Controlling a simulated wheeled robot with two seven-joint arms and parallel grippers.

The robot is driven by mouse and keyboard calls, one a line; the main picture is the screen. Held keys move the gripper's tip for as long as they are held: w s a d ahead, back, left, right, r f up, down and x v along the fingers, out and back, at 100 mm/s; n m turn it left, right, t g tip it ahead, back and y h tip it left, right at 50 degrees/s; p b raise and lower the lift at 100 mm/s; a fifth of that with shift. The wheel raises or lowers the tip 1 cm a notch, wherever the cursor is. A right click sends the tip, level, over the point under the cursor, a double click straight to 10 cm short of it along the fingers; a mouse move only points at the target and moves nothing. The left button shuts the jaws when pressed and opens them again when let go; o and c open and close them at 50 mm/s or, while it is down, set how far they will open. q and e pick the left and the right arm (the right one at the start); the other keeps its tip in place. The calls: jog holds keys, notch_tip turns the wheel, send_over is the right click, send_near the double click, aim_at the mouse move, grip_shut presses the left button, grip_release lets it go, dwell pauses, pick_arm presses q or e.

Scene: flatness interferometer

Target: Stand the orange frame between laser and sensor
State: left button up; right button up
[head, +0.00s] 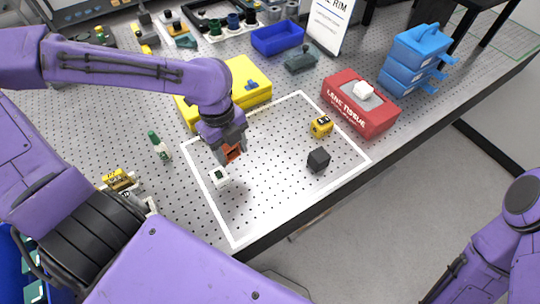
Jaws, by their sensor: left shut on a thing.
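My left gripper (230,148) is shut on the orange frame (234,154), inside the white outlined rectangle on the perforated table. The fingers hide part of the frame, and I cannot tell whether it touches the table. A small white block with a dark face (220,177) sits just below and left of the gripper. A black cube (318,160) and a small yellow block with dark marks (321,125) stand to the right, inside the outline. Which of these are laser and sensor is not readable. My right arm shows at the lower right; its gripper is out of view.
The white outline (301,213) marks a mostly clear area near the table's front edge. A red tissue box (350,115) stands at its right corner, a yellow case (244,73) behind. Blue stacked trays (411,65) are back right.

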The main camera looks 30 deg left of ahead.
pick_arm(q)
jog(key=s+a+r+m+y+p, duration=0.1)
jog(key=s+r+m+p, duration=0.1)
jog(key=m, duration=0.8)
jog(key=s+a+r+m+y+p, duration=0.1)
jog(key=s+m, duration=0.1)
jog(key=m, duration=0.8)
jog(key=shift+g, duration=0.4)
jog(key=w+f+b, duration=0.1)
jog(key=b, duration=0.1)
jog(key=w+d+f+b, duration=0.1)
jog(key=w+b, duration=0.1)
jog(key=w+d+b, duration=0.1)
jog(key=b, duration=0.2)
jog(key=shift+w+f, duration=0.25)
jog(key=shift+f, duration=0.15)
jog(key=w+d, duration=0.2)
jog(key=p, duration=0.1)
send_over(265, 161)
notch_tip(265, 161, down, 6)
jog(key=shift+w+r, duration=0.1)
jog(key=shift+w, duration=0.05)
notch_tip(265, 161, down, 3)
jog(key=shift+w+d+r, duration=0.1)
jog(key=shift+d, duration=0.05)
jog(key=shift+w+f, duration=0.1)
jog(key=shift+f, duration=0.4)
jog(key=shift+f, duration=0.1)
